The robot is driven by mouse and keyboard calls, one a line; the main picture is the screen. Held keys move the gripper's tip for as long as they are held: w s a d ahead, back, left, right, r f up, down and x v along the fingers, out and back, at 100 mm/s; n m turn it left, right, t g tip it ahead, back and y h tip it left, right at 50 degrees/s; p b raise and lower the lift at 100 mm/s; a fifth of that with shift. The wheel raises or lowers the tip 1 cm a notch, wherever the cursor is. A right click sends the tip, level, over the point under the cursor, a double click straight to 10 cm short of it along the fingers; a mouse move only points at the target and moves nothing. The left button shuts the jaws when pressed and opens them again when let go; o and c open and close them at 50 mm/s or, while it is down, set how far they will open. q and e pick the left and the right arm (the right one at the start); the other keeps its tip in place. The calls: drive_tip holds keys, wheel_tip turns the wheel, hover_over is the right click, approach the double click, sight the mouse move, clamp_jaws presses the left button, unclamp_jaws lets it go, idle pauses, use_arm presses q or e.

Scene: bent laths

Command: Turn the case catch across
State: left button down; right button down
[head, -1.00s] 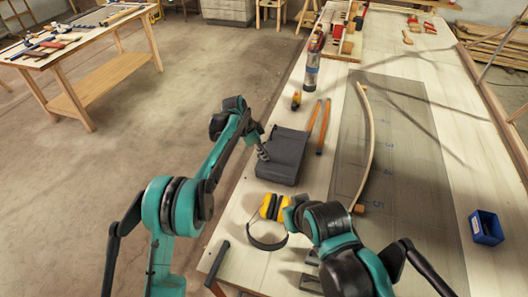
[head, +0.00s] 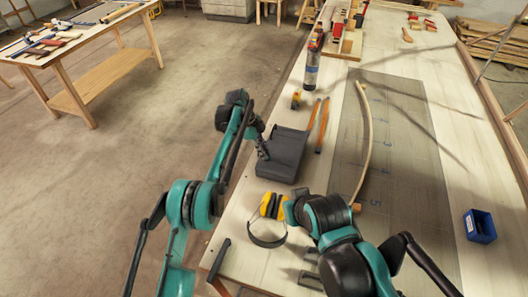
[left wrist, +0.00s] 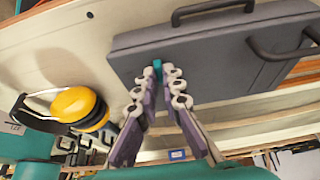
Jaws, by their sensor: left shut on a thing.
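The dark grey case (head: 287,149) lies flat near the bench's left edge. It fills the upper right of the left wrist view (left wrist: 215,45), with a black handle (left wrist: 212,8) along its far side. A small teal catch (left wrist: 158,70) shows at the case's near edge, partly hidden by the fingers. My left gripper (head: 264,152) is at the case's left side, its fingertips (left wrist: 167,80) shut on the catch. How far the catch is turned cannot be told. My right arm reaches over the near bench; its fingers cannot be made out.
Yellow ear defenders (head: 270,207) lie just in front of the case. Two orange-brown bars (head: 317,127) lie to its right. A bent lath (head: 367,140) lies on the grey mat (head: 412,155). A blue box (head: 480,226) stands at the right, a cylinder (head: 312,68) behind.

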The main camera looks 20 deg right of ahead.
use_arm(q)
drive_tip(key=c, duration=1.7)
unclamp_jaws()
drive_tip(key=shift+v, duration=3.75)
